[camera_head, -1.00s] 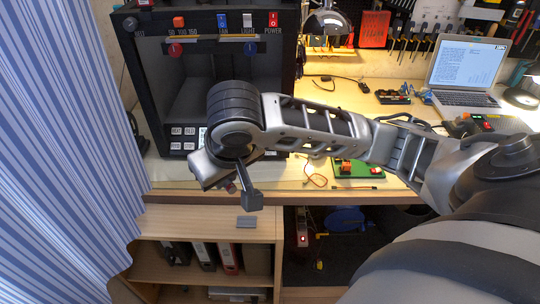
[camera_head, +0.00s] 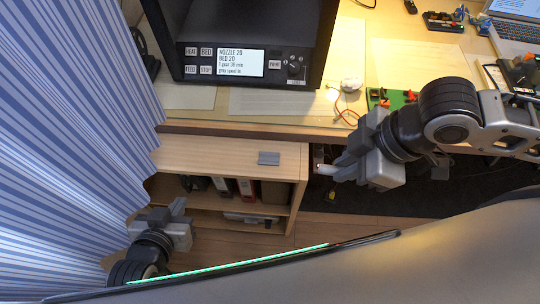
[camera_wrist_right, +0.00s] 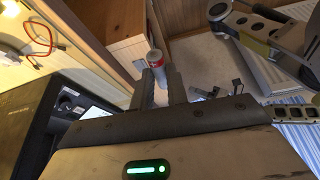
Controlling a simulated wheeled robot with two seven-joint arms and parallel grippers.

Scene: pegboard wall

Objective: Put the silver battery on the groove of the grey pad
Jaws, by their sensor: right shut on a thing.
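The silver battery (camera_wrist_right: 155,58), with a red part, is held between the fingertips of my right gripper (camera_wrist_right: 158,75). In the head view the battery (camera_head: 325,170) sticks out to the left from my right gripper (camera_head: 340,172), which is shut on it. The grey pad (camera_head: 269,158) lies on top of the low wooden cabinet, left of the battery and apart from it. Its groove is too small to make out clearly. My left gripper (camera_head: 178,212) is low at the left, in front of the cabinet; its finger opening is unclear.
The wooden cabinet (camera_head: 220,150) has shelves with binders (camera_head: 222,187). A black machine with a display (camera_head: 240,62) stands on the desk behind. A green board (camera_head: 392,98) lies on the desk at right. A striped curtain (camera_head: 70,130) hangs at left. The cabinet top around the pad is clear.

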